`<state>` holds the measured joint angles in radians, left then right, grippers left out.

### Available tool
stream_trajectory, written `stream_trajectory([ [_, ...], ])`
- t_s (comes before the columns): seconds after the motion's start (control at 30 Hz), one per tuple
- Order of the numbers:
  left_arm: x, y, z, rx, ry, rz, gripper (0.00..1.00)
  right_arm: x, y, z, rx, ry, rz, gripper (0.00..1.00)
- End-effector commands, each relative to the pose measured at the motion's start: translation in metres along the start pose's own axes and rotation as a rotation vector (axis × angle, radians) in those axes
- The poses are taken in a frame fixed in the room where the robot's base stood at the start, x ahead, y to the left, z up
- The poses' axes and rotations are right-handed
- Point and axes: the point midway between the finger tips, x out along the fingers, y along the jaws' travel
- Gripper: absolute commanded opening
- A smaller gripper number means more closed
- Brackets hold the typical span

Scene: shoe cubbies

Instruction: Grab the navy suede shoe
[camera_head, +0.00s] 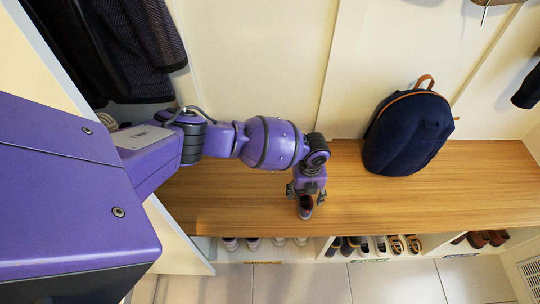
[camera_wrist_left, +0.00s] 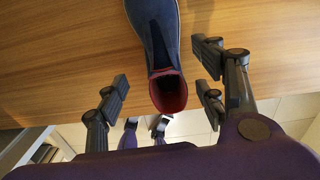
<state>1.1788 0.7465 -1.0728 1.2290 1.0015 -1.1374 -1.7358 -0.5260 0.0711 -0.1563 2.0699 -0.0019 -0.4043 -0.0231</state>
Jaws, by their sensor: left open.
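The navy suede shoe (camera_wrist_left: 157,40) lies on the wooden bench top, dark blue with a red inner lining at its opening. In the left wrist view its opening sits between the spread fingers of my left gripper (camera_wrist_left: 163,92), with a gap on each side. In the head view the shoe (camera_head: 305,212) shows only in part beneath my left gripper (camera_head: 306,197), which is over the bench near its front edge. The toe is cut off in the left wrist view.
A dark blue backpack (camera_head: 408,133) with a brown handle stands on the wooden bench (camera_head: 460,200) to the right. Cubbies below the bench front hold several pairs of shoes (camera_head: 397,245). Dark coats (camera_head: 130,45) hang at the upper left. The bench between gripper and backpack is clear.

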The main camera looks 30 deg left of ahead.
Motion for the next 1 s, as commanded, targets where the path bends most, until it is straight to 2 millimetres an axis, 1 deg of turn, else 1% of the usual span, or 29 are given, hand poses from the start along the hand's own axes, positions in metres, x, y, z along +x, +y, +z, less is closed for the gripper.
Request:
stream_trajectory([
  [0.03, 0.009, -0.003, 0.0, 0.002, -0.001, -0.001, 0.63, 0.005, -0.001, 0.006, 0.0, -0.006, -0.002, 0.31],
  [0.23, 0.038, -0.006, 0.0, 0.001, 0.0, -0.001, 0.63, 0.019, -0.004, 0.022, 0.003, -0.023, -0.006, 0.31],
  [0.33, 0.043, -0.006, 0.001, 0.0, -0.001, -0.002, 0.63, 0.021, -0.004, 0.025, 0.004, -0.026, -0.006, 0.31],
  [0.53, 0.04, -0.007, 0.002, 0.0, -0.003, -0.004, 0.63, 0.02, -0.004, 0.021, 0.005, -0.021, -0.005, 0.31],
  [0.93, 0.041, -0.006, 0.001, 0.0, -0.002, -0.002, 0.11, 0.019, -0.003, 0.021, 0.005, -0.02, -0.005, 0.31],
  [1.0, 0.041, -0.005, 0.001, 0.0, -0.002, -0.002, 0.1, 0.019, -0.003, 0.021, 0.005, -0.021, -0.005, 0.31],
])
